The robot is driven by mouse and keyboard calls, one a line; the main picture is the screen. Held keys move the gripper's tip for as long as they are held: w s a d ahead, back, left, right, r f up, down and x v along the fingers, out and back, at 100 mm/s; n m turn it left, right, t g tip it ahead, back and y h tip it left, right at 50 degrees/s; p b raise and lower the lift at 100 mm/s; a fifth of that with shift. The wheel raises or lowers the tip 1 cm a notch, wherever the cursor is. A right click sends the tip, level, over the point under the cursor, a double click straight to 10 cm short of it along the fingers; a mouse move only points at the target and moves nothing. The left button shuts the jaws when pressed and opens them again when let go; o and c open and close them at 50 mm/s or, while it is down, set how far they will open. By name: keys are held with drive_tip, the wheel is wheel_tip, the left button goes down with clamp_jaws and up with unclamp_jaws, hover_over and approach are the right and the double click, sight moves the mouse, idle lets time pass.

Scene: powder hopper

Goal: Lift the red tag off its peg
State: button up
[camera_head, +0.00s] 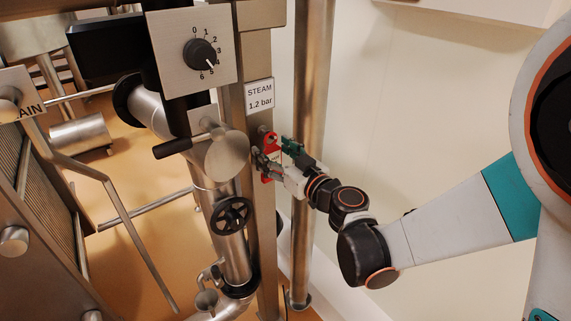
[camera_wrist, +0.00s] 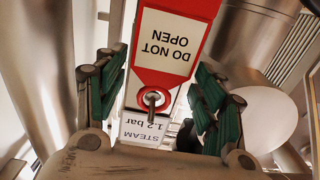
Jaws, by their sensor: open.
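The red tag (camera_head: 271,140) hangs on the steel post below the steam label in the head view, partly hidden by my gripper. In the wrist view the red tag (camera_wrist: 178,75) shows a white panel reading "DO NOT OPEN", upside down in the picture. Its ringed hole sits around a metal peg (camera_wrist: 153,98). My gripper (camera_head: 273,155) is at the tag. In the wrist view my gripper (camera_wrist: 158,90) is open, with one green-padded finger on each side of the tag's ringed end and gaps between. Nothing is held.
A "STEAM 1.2 bar" label (camera_head: 259,95) is on the post above the tag. A dial panel (camera_head: 192,52), a valve with a black bar handle (camera_head: 188,147) and a black handwheel (camera_head: 231,215) stand to the left. A vertical pipe (camera_head: 311,130) runs close behind my gripper.

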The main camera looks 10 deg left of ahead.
drive_tip(key=shift+x, duration=0.8)
drive_tip(key=shift+c, duration=0.3)
drive_tip(key=c, duration=0.8)
drive_tip(key=shift+o, duration=0.2)
drive_tip(key=shift+r, duration=0.1)
drive_tip(key=shift+r+p, duration=0.35)
drive_tip(key=shift+r, duration=0.25)
drive_tip(key=shift+s+d, duration=0.1)
drive_tip(key=shift+d, duration=0.05)
drive_tip(key=v, duration=0.7)
drive_tip(key=shift+s+b, duration=0.15)
drive_tip(key=shift+b, duration=0.2)
drive_tip(key=shift+d, duration=0.1)
